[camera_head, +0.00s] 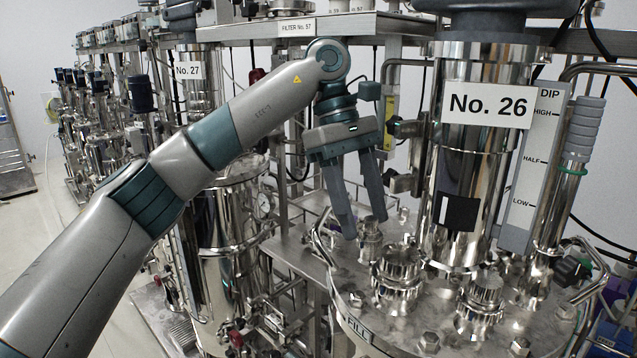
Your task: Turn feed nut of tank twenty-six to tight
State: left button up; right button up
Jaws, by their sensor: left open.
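Tank twenty-six (460,180) is a shiny steel vessel on the right, with a white "No. 26" label (487,105) on its upright column. Its round lid (400,328) carries several steel fittings and nuts. My left gripper (364,227) is open and points down over the lid's left back part. A small steel fitting (370,242) stands right at and below its fingertips. I cannot tell whether the fingers touch it, or which fitting is the feed nut, as no feed label is readable. My right gripper is not in view.
A dip gauge (533,165) stands right of the column. Tank No. 27 (225,260) is at left, partly behind my left arm. A "FILTER No. 57" sign (297,27) hangs above.

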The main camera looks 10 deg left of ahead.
pick_arm(q)
jog(key=w+a+r, duration=0.1)
jog(key=w+a, duration=0.1)
jog(key=w+a+r, duration=0.1)
jog(key=w+a, duration=0.1)
jog(key=a, duration=0.1)
jog(key=w+a+r, duration=0.1)
jog(key=w+a, duration=0.1)
jog(key=shift+a+b, duration=0.25)
jog(key=shift+b, duration=0.1)
jog(key=shift+w+a+f, duration=0.1)
jog(key=shift+w+a, duration=1)
jog(key=shift+a, duration=0.3)
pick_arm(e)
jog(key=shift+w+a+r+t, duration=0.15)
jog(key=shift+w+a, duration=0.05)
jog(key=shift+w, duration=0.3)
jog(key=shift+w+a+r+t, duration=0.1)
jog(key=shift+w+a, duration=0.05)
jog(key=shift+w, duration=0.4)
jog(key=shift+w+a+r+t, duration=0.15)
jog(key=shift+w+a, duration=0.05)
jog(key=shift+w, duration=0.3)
